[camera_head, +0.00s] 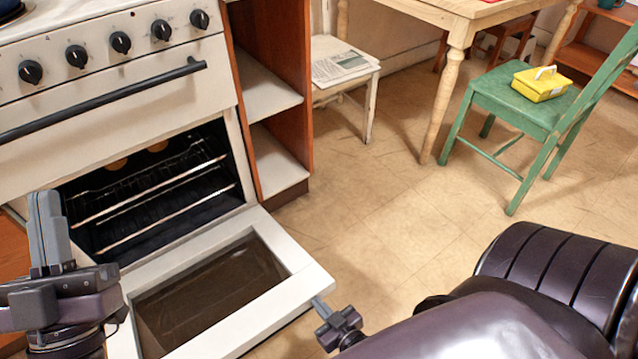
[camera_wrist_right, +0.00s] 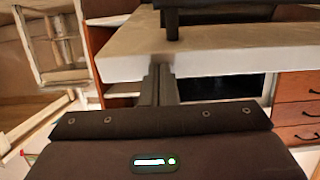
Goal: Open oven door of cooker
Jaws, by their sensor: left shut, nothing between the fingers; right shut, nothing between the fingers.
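The white cooker (camera_head: 128,15) stands at the left in the head view. Its oven door (camera_head: 300,277) is swung down, about flat, with its dark glass panel facing up and the oven cavity (camera_head: 150,190) with wire racks exposed. My left gripper (camera_head: 42,202) is shut and empty, fingers upward, in front of the cavity's left side. My right gripper (camera_head: 320,303) is shut and empty at the door's outer right corner. In the right wrist view its fingers (camera_wrist_right: 158,78) reach the edge of the white door (camera_wrist_right: 225,50); I cannot tell whether they touch.
A black bar handle (camera_head: 105,100) crosses the panel above the oven, below several knobs (camera_head: 120,42). Wooden shelves (camera_head: 275,160) adjoin the cooker. A green chair (camera_head: 515,100) with a yellow box and a table (camera_head: 455,20) stand at the right. The middle floor is clear.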

